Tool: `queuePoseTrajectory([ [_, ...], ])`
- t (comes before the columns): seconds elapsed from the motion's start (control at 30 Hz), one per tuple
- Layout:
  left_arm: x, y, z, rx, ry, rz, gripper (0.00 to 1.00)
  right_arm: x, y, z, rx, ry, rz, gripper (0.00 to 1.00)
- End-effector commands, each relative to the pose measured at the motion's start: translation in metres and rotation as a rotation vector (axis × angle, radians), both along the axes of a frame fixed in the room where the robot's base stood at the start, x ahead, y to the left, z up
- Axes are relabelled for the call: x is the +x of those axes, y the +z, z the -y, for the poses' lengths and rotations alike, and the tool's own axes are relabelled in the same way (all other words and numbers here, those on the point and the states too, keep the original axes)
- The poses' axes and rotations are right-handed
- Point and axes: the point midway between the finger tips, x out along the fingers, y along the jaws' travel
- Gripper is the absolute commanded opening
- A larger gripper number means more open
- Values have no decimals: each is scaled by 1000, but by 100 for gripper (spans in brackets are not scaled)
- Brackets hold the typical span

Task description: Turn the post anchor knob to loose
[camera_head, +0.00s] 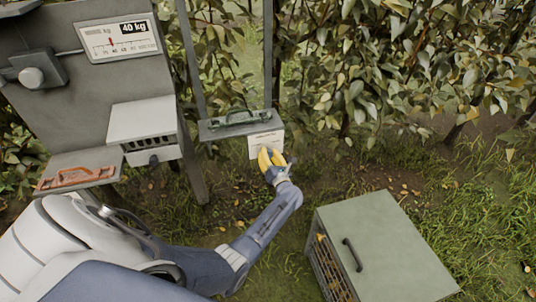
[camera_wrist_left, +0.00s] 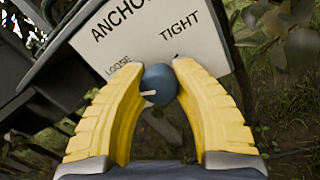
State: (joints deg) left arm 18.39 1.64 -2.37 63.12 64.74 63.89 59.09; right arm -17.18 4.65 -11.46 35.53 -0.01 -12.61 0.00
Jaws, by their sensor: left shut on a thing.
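The anchor knob (camera_wrist_left: 160,84) is a blue-grey round knob with a white pointer mark, below a white label plate (camera_wrist_left: 150,38) reading ANCHOR, LOOSE and TIGHT. The pointer faces left in the left wrist view, on the LOOSE side. My left gripper (camera_head: 268,157) has yellow fingers shut on the knob, one on each side. In the head view the plate (camera_head: 266,143) shows on the front of a grey box (camera_head: 220,131) between two posts, and the fingers hide the knob. My right gripper is not in view.
A scale panel (camera_head: 119,40) reading 40 kg stands at upper left, above a grey box and an orange-handled plate (camera_head: 80,167). A green-lidded crate (camera_head: 375,245) stands on the grass at lower right. Leafy branches (camera_head: 370,70) hang behind the post.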

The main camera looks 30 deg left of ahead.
Motion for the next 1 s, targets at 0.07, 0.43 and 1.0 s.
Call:
queuePoseTrajectory([
  [0.07, -3, -4, -4, -9, 8, 2, 0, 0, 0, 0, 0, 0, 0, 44],
  [0.43, -4, -5, -4, -12, 8, 2, 0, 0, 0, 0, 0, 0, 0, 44],
  [1.0, -2, -2, 1, -8, 0, 4, 59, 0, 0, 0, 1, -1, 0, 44],
])
